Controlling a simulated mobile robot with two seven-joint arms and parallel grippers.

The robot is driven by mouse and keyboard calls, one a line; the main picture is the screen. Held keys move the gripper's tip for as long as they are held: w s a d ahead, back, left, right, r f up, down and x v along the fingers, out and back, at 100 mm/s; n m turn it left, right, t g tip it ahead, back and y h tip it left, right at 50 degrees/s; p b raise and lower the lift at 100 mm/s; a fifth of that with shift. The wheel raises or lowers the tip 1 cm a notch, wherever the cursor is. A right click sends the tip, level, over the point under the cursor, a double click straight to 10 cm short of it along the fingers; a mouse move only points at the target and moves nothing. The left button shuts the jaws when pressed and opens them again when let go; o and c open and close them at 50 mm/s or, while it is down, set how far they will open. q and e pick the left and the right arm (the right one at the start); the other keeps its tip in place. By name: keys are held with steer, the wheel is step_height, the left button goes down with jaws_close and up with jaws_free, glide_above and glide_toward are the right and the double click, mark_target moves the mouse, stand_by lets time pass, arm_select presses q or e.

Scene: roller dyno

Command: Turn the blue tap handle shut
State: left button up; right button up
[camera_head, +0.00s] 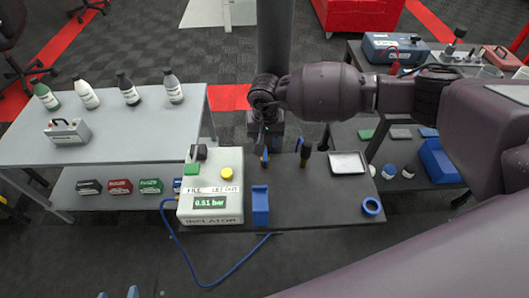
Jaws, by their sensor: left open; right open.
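A blue upright part (260,206), which looks like the tap handle, stands on the dark bench just right of the inflator box (212,212). Its exact turn is too small to tell. The box has a display reading 0.51 bar and a yellow button. My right arm reaches in from the right, and its gripper (284,152) points down over the back of the bench, behind the blue part and apart from it. Its fingers look spread and empty.
A blue hose (188,262) loops in front of the box. A grey table (120,135) with bottles stands at left. The bench between the blue part and ring is clear.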

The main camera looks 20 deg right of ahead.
mark_target(265, 155)
steer(key=shift+f+b, duration=0.3)
steer(key=shift+f, duration=2.85)
steer(key=shift+c, duration=0.3)
jaws_close()
